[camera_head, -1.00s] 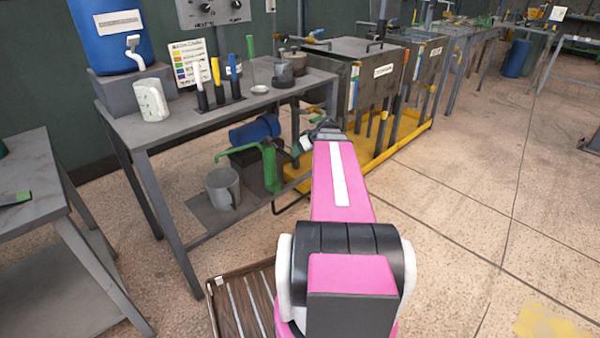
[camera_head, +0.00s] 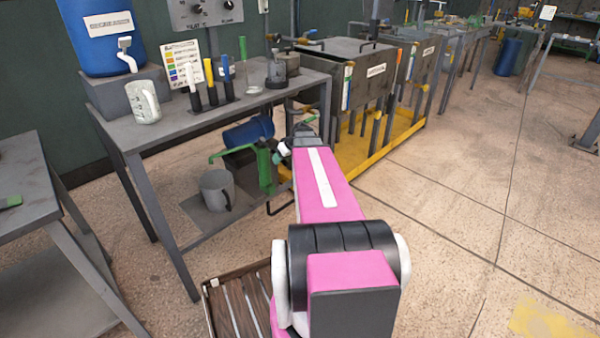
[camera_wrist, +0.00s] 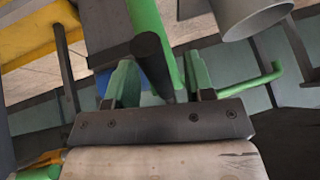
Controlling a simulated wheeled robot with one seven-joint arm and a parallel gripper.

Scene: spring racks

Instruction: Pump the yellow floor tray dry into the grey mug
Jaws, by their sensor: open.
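The green hand pump (camera_head: 264,166) stands on the lower shelf of the grey bench, with a spout reaching left over the grey mug (camera_head: 217,191). The mug stands upright on that shelf. The yellow floor tray (camera_head: 384,143) lies under the dark tanks to the right; I cannot tell how much liquid it holds. In the wrist view my gripper (camera_wrist: 158,84) is open, its green fingers either side of a green, dark-ended bar of the pump (camera_wrist: 145,45). I cannot tell whether they touch it. The mug (camera_wrist: 247,12) shows at the upper right there.
A blue drum (camera_head: 248,131) lies behind the pump. The bench (camera_head: 160,125) has a leg near the mug and carries a white jug (camera_head: 143,101) and upright tools. A slatted wooden crate (camera_head: 232,300) stands near my base.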

